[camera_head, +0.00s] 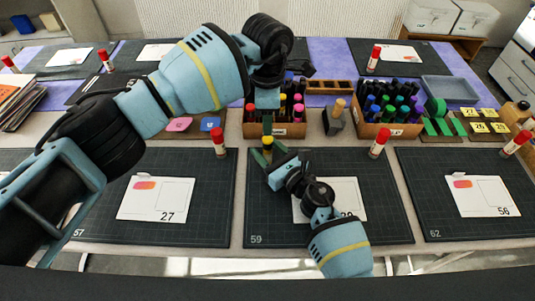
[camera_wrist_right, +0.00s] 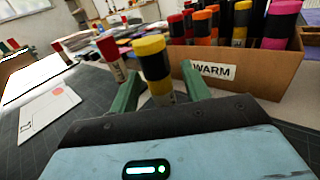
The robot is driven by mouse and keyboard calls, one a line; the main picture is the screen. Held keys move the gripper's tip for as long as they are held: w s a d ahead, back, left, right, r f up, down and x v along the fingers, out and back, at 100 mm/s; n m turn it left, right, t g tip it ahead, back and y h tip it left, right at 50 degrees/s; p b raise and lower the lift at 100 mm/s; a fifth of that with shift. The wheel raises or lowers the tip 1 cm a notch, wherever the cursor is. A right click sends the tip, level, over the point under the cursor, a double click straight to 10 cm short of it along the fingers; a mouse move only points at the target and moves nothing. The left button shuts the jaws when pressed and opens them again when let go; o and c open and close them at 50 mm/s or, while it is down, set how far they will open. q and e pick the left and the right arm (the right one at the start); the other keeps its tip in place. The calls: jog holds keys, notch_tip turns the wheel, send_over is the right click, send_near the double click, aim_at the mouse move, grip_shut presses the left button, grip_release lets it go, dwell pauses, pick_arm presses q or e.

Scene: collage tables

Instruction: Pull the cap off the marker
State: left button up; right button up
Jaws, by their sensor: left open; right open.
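A marker with a yellow top and a black band (camera_wrist_right: 153,62) stands between the green fingers of my right gripper (camera_wrist_right: 162,88) in the right wrist view. The fingers are open, one on each side of it. In the head view the marker's yellow top (camera_head: 267,140) shows just in front of the WARM box. My right gripper (camera_head: 267,158) is low over the middle mat there. My left gripper (camera_head: 267,124) points down from above, close over the marker's top; it is open, though its fingers are seen edge-on. The marker's lower end is hidden.
The cardboard WARM box (camera_wrist_right: 245,75) of markers stands right behind. Red-capped glue sticks (camera_head: 219,143) stand at the mats' back edges. A white card (camera_head: 347,193) lies on the middle mat, partly under my right arm. A second marker box (camera_head: 383,133) stands right.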

aim_at(268, 138)
pick_arm(q)
jog(key=shift+o, duration=0.5)
pick_arm(e)
grip_shut()
pick_arm(q)
jog(key=shift+o, duration=0.3)
jog(key=r+m, duration=0.2)
jog(key=shift+m, duration=0.4)
notch_tip(268, 138, up, 3)
jog(key=m, duration=0.5)
notch_tip(268, 138, down, 12)
jog(key=shift+c, duration=0.4)
